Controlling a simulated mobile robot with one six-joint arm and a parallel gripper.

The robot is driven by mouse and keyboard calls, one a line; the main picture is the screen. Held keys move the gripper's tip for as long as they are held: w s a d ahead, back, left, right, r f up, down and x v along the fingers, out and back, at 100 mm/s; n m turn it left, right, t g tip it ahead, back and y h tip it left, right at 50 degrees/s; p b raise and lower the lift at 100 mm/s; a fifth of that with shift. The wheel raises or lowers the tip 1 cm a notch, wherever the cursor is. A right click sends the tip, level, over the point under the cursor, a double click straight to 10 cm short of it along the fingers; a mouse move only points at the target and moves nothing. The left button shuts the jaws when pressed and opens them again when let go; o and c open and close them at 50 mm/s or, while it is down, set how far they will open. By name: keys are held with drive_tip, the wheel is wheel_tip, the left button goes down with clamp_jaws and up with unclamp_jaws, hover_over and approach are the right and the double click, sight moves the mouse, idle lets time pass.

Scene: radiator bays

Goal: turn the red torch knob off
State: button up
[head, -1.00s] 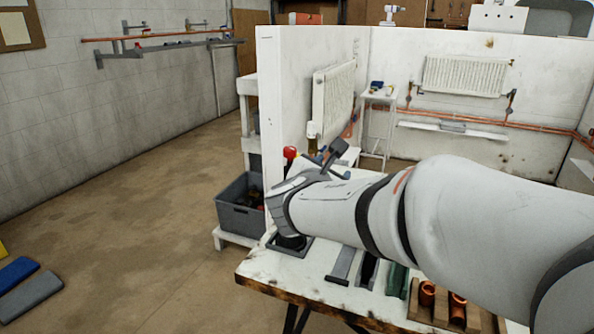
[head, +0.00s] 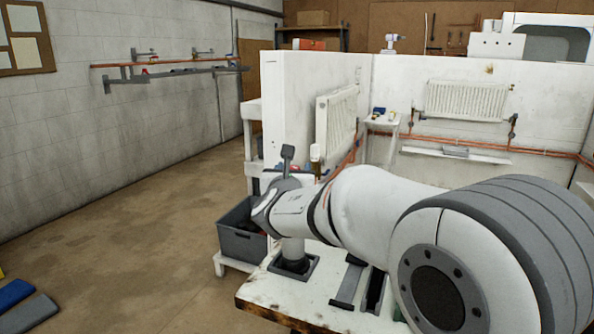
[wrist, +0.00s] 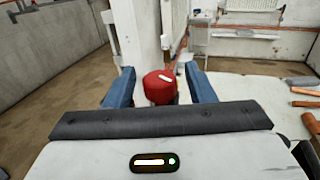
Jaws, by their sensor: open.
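The red torch knob (wrist: 160,87) shows in the wrist view as a round red cap with a short white mark on top. My gripper (wrist: 160,80) is open, with one blue finger to the left of the knob and one to the right. Small gaps show between the knob and both fingers. The knob's lower part and the torch body are hidden behind my gripper's dark front edge. In the head view my arm hides the knob, and the gripper's fingers cannot be made out.
A white workbench (head: 262,290) with a scorched front edge lies under my arm, with grey holders on it. A grey crate (head: 240,243) stands left of the bench. A white partition wall (head: 287,100) rises behind. The floor at left is mostly clear.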

drive_tip(key=shift+c, duration=0.2)
drive_tip(key=c, duration=0.9)
drive_tip(key=shift+d, duration=0.35)
drive_tip(key=shift+a, duration=0.45)
drive_tip(key=m+h+p, duration=0.2)
drive_tip(key=h, duration=0.1)
drive_tip(key=m+g+h+p, duration=0.1)
drive_tip(key=h+p, duration=0.1)
drive_tip(key=shift+a+r+m+h+p, duration=0.1)
drive_tip(key=shift+r+m+h+p, duration=0.1)
drive_tip(key=shift+m+h+p, duration=0.15)
drive_tip(key=m+g+h+p, duration=0.5)
drive_tip(key=h+p, duration=0.1)
drive_tip(key=shift+h, duration=0.35)
drive_tip(key=m+g+h+p, duration=0.2)
drive_tip(key=g+p, duration=0.1)
drive_tip(key=shift+f+m, duration=0.15)
drive_tip(key=shift+m, duration=0.2)
drive_tip(key=shift+d+g, duration=0.2)
drive_tip(key=shift+g, duration=0.2)
drive_tip(key=shift+f, duration=0.1)
